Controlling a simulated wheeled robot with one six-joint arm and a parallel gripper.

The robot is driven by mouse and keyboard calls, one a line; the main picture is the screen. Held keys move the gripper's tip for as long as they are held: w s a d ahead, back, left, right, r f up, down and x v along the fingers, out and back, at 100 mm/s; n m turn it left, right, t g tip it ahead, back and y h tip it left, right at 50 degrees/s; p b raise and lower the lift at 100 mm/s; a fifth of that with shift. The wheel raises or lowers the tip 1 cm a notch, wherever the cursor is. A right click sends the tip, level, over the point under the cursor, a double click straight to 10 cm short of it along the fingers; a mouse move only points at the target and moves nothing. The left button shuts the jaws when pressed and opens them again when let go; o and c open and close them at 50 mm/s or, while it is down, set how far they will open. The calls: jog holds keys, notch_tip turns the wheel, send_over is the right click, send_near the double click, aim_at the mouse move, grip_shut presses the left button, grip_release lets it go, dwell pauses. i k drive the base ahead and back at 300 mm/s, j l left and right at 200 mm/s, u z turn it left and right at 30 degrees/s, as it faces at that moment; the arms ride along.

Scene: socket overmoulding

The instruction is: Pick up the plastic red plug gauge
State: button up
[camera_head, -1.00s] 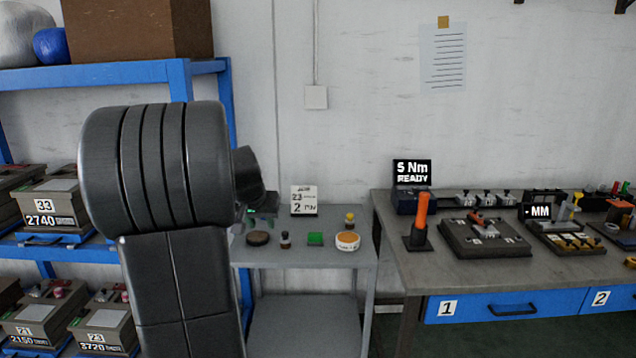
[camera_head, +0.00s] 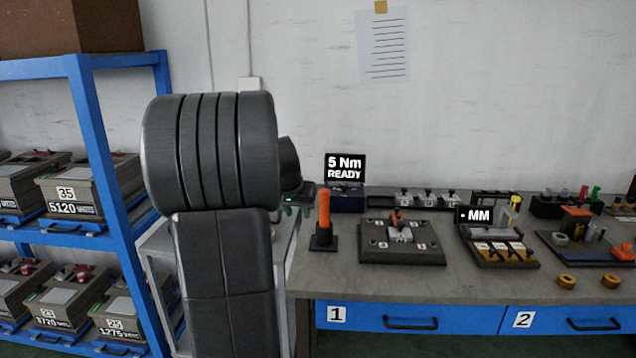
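A small red upright piece (camera_head: 596,192) stands in a dark holder (camera_head: 548,208) at the back right of the workbench. It looks like the red plug gauge, but it is too small to be sure. My gripper (camera_head: 296,209) is at the bench's left end, mostly hidden behind my own arm. It is far to the left of the red piece. Its fingers are too small and covered to show whether they are open or shut.
An orange-handled tool (camera_head: 324,212) stands upright close to my gripper. A dark fixture plate (camera_head: 402,256), a gauge station with an MM display (camera_head: 474,215) and yellow rings (camera_head: 566,281) lie along the bench. A blue shelf (camera_head: 92,140) with several moulds stands left. The bench's front strip is mostly clear.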

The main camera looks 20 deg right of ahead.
aim_at(583, 191)
jog(key=l+z, duration=0.1)
jog(key=l, duration=3.45)
jog(key=i+l, duration=0.1)
jog(key=l, duration=1.85)
jog(key=i+z, duration=0.05)
